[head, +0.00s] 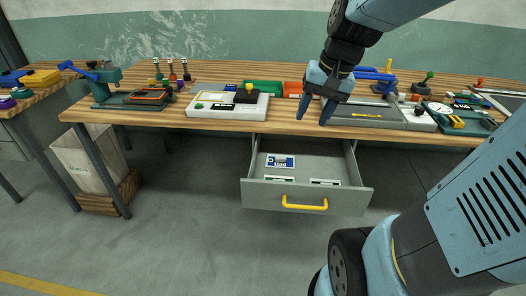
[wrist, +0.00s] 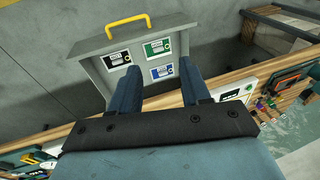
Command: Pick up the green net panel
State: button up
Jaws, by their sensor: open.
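A card-like panel with a green face and white border (wrist: 157,47) lies in the open grey drawer, near its front; no netting can be made out on it. In the head view the drawer front (head: 270,197) hides most of the two front panels. A blue panel (wrist: 161,72) lies just behind the green one, and a black panel (wrist: 117,58) lies beside it. The blue panel also shows in the head view (head: 280,161). My gripper (head: 315,110) is open and empty, above the bench front edge and apart from the panels. Its fingers (wrist: 158,68) point toward the drawer.
The drawer has a yellow handle (head: 304,204) and hangs out below the wooden bench (head: 170,130). The floor before the drawer is clear.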

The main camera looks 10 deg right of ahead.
jog(key=w+d+f+m+y, duration=0.3)
jog(key=w+d+f+m, duration=0.1)
jog(key=f, duration=0.8)
jog(key=w+d+f+m+t+y, duration=0.1)
jog(key=w+d+f+m+y, duration=0.3)
jog(key=w+f+m, duration=0.3)
jog(key=w+d+f+m+t+y, duration=0.1)
jog(key=w+d+f+m+y, duration=0.2)
jog(key=f, duration=1.5)
jog(key=shift+w+d+m+y, duration=0.15)
jog(key=shift+w+d+m, duration=0.25)
jog(key=shift+w+m, duration=0.45)
jog(key=shift+w+d+m+y, duration=0.15)
jog(key=shift+w+d+m, duration=0.25)
jog(key=shift+m, duration=0.75)
jog(key=x, duration=1.3)
jog(key=shift+w+a, duration=0.2)
jog(key=shift+a, duration=0.2)
jog(key=shift+c, duration=0.5)
grip_shut()
